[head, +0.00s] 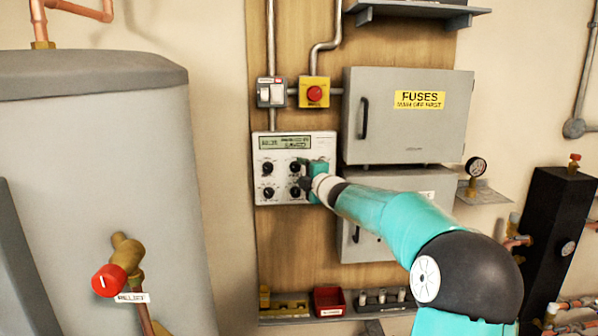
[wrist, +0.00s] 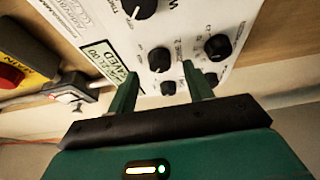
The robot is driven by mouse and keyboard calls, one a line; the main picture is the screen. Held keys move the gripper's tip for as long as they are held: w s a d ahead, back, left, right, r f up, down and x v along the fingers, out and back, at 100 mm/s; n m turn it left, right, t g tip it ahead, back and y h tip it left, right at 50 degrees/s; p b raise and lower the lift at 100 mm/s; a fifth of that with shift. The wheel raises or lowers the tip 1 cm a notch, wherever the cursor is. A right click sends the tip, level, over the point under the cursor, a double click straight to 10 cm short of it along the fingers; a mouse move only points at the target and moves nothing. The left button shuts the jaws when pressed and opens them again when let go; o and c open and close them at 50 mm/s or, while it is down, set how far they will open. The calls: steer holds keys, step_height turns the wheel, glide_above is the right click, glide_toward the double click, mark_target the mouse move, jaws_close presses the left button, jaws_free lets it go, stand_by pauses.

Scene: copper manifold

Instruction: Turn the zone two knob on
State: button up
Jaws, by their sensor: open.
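A white control panel (head: 262,152) with a small display and black knobs hangs on the wooden board. Its upper right knob (head: 296,167) and lower right knob (head: 296,192) are close to my gripper (head: 306,180). In the wrist view my gripper (wrist: 160,72) is open, its two green fingers pointing at the panel. One black knob (wrist: 159,60) shows between and just beyond the fingertips; contact cannot be told. Another knob (wrist: 217,47) is right of the fingers, and a larger one (wrist: 140,8) is farther up. The labels are too blurred to tell which knob is zone two.
Above the panel are a white switch box (head: 271,92) and a red button (head: 314,93) on a yellow box. A grey fuse cabinet (head: 408,135) stands right of the panel, close to my arm. A grey tank (head: 95,190) is at left. Bare board lies below the panel.

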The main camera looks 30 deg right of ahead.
mark_target(295, 168)
steer(key=shift+w, duration=1.4)
steer(key=c, duration=1)
steer(key=shift+o, duration=0.2)
